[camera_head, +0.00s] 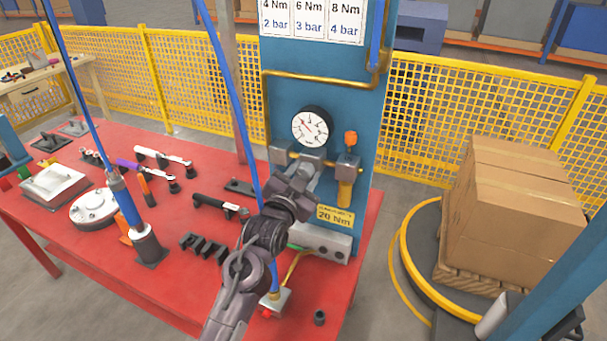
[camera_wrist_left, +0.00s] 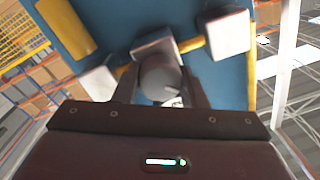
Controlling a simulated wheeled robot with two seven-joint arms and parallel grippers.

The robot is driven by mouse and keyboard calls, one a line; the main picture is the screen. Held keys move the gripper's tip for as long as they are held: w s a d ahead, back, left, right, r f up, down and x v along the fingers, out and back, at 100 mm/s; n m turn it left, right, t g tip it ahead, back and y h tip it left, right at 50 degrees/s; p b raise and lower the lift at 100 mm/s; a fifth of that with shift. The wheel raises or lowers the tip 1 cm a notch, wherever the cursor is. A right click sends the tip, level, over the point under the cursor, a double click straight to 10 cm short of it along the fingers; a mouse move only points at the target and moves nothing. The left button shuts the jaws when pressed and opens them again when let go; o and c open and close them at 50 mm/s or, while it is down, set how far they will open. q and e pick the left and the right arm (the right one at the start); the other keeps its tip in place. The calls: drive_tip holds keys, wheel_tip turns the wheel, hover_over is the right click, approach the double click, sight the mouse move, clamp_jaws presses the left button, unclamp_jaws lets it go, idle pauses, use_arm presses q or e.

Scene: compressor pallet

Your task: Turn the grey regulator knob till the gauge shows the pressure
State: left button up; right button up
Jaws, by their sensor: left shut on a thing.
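The grey regulator knob (camera_wrist_left: 160,80) shows in the left wrist view between the two fingers of my left gripper (camera_wrist_left: 160,92), which is shut on it. In the head view my left gripper (camera_head: 303,185) reaches up to the regulator body (camera_head: 312,158) on the blue panel and hides most of the knob. The round white gauge (camera_head: 310,126) sits just above the regulator. Its red needle points to the upper left; the scale figures are too small to read. A sign (camera_head: 311,18) above pairs torques with 2 bar, 3 bar and 4 bar. My right gripper is not in view.
A red table (camera_head: 165,255) with several tools lies to the left and below. An orange-topped valve (camera_head: 350,140) and a yellow "20 Nm" label (camera_head: 335,216) are close beside the gripper. A blue hose (camera_head: 232,80) hangs left of the panel. Boxes (camera_head: 520,210) stand right.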

use_arm(q)
drive_tip(key=shift+m, duration=0.4)
drive_tip(key=m, duration=0.3)
drive_tip(key=shift+m, duration=0.4)
drive_tip(key=m, duration=0.4)
drive_tip(key=shift+f+m, duration=0.1)
drive_tip(key=shift+m, duration=0.2)
drive_tip(key=m+b, duration=0.1)
drive_tip(key=m, duration=0.3)
drive_tip(key=shift+f+m+b, duration=0.1)
drive_tip(key=shift+m+b, duration=0.2)
drive_tip(key=shift+m+h+b, duration=0.3)
drive_tip(key=shift+m+b, duration=0.4)
drive_tip(key=shift+m, duration=1.5)
drive_tip(key=o, duration=1)
